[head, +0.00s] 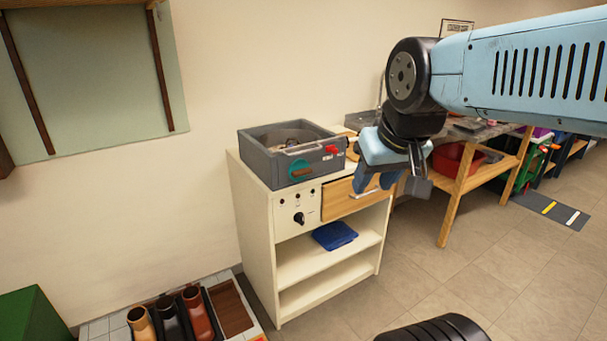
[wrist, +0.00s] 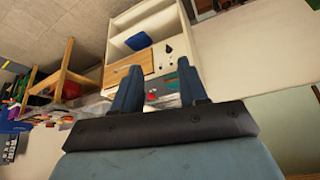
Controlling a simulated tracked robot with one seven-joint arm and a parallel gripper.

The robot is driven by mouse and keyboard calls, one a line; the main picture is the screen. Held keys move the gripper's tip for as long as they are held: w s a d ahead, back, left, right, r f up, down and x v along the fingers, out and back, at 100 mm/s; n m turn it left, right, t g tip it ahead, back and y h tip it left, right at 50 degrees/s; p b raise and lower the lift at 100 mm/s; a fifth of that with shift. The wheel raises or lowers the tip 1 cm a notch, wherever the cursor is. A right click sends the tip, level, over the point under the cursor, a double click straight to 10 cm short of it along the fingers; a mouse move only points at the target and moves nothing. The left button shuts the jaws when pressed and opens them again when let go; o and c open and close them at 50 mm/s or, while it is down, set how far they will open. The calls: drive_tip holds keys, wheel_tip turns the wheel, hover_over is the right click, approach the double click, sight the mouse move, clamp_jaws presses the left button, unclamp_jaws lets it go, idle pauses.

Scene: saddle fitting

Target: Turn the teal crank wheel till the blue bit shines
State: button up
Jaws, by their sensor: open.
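The teal crank wheel (head: 300,169) is on the front face of a grey box-shaped unit (head: 262,165) on top of a cream cabinet. A small teal patch (wrist: 151,96) on the unit shows between my fingers in the wrist view, which is upside down. My gripper (head: 378,184) is open and empty. It hangs in front of the cabinet's right side, to the right of the wheel and apart from it. Its fingers (wrist: 159,68) frame the cabinet front in the wrist view. I cannot make out a shining blue bit on the unit.
The unit also carries a red part (head: 331,150). The cabinet (head: 256,235) has a wooden drawer (head: 345,200), a black knob (head: 299,218) and a blue folded item (head: 334,235) on its shelf. Boots (head: 170,318) stand at lower left. A wooden workbench (head: 452,200) stands right.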

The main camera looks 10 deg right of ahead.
sight(304, 173)
drive_tip(key=shift+o, duration=0.4)
drive_tip(key=shift+o, duration=0.9)
drive_tip(key=shift+w+d, duration=0.1)
drive_tip(key=shift+w, duration=0.15)
drive_tip(key=o, duration=0.8)
drive_tip(key=w+d+f+t, duration=0.1)
drive_tip(key=w, duration=0.4)
drive_tip(key=w+d+f+t, duration=0.1)
drive_tip(key=w, duration=0.4)
drive_tip(key=w+d+f+t+h, duration=0.1)
drive_tip(key=w, duration=0.4)
drive_tip(key=shift+w+d, duration=0.1)
drive_tip(key=shift+d, duration=0.25)
drive_tip(key=w+d+f+n+t+y, duration=0.1)
drive_tip(key=w+f+n+t, duration=0.15)
drive_tip(key=w+f, duration=0.55)
drive_tip(key=w+d+f+n+t+y, duration=0.1)
drive_tip(key=w+f+t+y, duration=0.3)
drive_tip(key=w, duration=0.7)
wheel_tip(304, 173, down, 10)
drive_tip(key=w+a+t+y, duration=0.1)
drive_tip(key=t+y, duration=0.1)
drive_tip(key=x, duration=1.4)
drive_tip(key=shift+w+d+r, duration=0.1)
drive_tip(key=shift+d, duration=0.05)
